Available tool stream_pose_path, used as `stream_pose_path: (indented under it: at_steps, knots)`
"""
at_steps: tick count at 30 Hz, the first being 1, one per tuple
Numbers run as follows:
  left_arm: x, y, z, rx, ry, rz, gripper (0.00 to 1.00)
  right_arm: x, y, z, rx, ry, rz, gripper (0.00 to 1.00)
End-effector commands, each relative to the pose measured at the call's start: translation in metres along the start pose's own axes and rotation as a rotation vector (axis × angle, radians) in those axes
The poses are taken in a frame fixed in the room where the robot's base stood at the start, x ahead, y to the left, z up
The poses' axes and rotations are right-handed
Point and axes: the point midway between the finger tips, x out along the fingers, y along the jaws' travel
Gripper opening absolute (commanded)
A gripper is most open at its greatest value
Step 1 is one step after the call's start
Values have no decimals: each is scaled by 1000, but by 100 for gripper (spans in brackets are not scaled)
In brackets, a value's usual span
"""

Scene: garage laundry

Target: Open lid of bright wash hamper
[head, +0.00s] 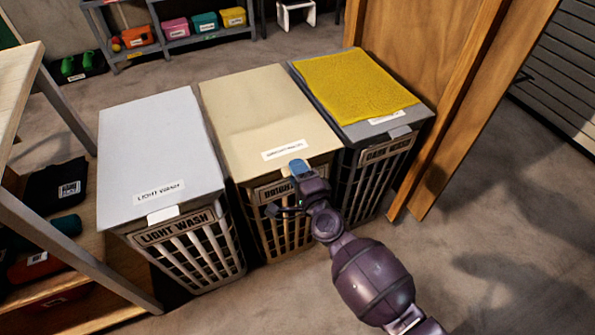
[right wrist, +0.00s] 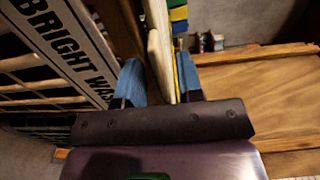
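The bright wash hamper (head: 272,192) is the middle of three hampers, with a tan slatted body. Its tan lid (head: 264,108) lies flat and closed, with a white label near the front edge. My right gripper (head: 292,186) is at the middle of that front edge. In the right wrist view its two blue fingers (right wrist: 161,80) stand on either side of the pale lid edge (right wrist: 160,60). A thin gap shows beside the right-hand finger, so the gripper looks open around the edge. The lower finger is mostly hidden in the head view. My left gripper is out of view.
The light wash hamper (head: 160,150) stands left, its lid closed. A dark hamper (head: 376,165) stands right, with a yellow cloth (head: 354,86) on its lid. A wooden panel (head: 455,95) is close on the right, a shelf unit (head: 22,200) on the left. Front floor is free.

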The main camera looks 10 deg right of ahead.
Motion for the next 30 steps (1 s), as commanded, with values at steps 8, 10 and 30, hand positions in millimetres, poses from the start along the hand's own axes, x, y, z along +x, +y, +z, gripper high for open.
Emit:
stream_pose_path:
  at_steps: [8, 10, 30]
  knots:
    - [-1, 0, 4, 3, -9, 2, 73, 1, 0, 0, 0, 0, 0, 31]
    - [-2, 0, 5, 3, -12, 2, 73, 1, 0, 0, 0, 0, 0, 20]
    - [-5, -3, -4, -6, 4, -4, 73, 2, -13, -5, -6, -1, 3, 0]
